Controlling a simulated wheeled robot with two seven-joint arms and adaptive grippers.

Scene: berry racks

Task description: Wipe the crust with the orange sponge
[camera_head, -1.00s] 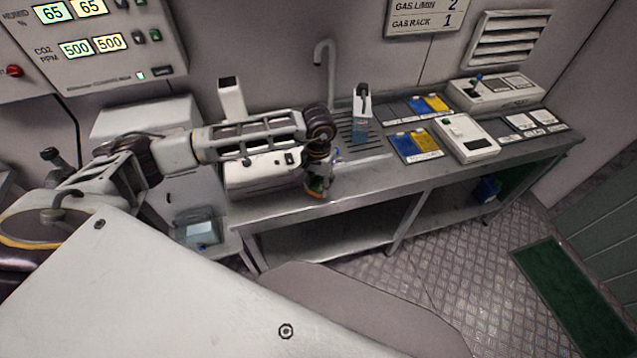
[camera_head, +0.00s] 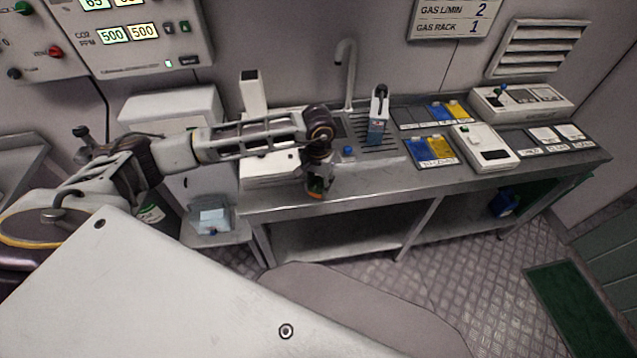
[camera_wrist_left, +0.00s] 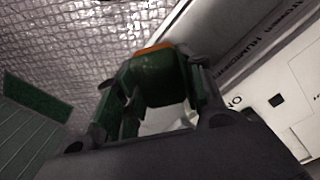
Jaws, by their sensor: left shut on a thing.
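My left gripper (camera_head: 318,188) hangs at the front edge of the steel bench, beside the white device. It also shows in the left wrist view (camera_wrist_left: 155,95), shut on a dark green block with an orange edge, which looks like the orange sponge (camera_wrist_left: 153,49). I cannot make out the crust in either view. My right gripper is not in view.
A low stand (camera_head: 212,238) is at left.

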